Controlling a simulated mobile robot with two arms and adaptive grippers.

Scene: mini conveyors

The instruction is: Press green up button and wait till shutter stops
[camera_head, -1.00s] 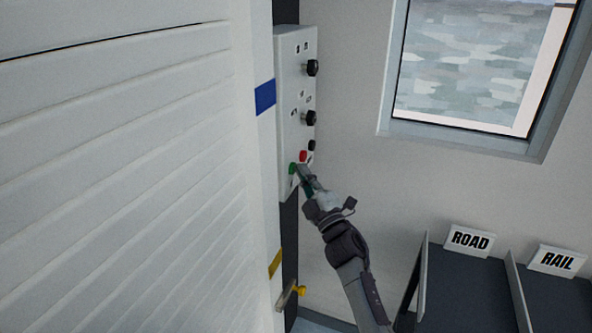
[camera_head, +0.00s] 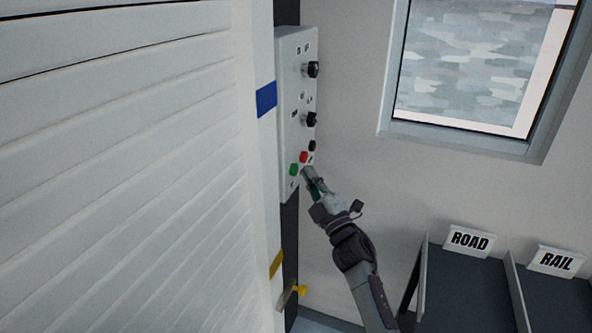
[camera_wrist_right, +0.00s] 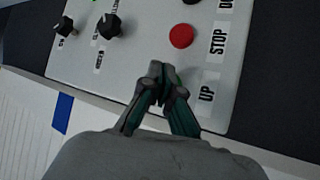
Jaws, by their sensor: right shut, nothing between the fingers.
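The control panel (camera_head: 287,130) is a pale box on the wall right of the shutter. Its green button (camera_head: 294,169) is uncovered in the head view, below and left of the red button (camera_head: 303,157). My right gripper (camera_head: 307,173) is shut and empty, its tips just right of the green button and seemingly apart from it. In the right wrist view the shut fingertips (camera_wrist_right: 158,70) are beside the UP label (camera_wrist_right: 207,90) and mostly hide the green button. The red button (camera_wrist_right: 181,36) shows there by STOP. The white slatted shutter (camera_head: 120,180) fills the left. My left gripper is out of view.
Black knobs (camera_head: 312,69) stick out of the panel above the buttons. A window (camera_head: 470,70) is at the upper right. Dark bins with ROAD (camera_head: 469,240) and RAIL (camera_head: 556,261) signs stand at the lower right. A yellow-handled lever (camera_head: 299,291) is below the panel.

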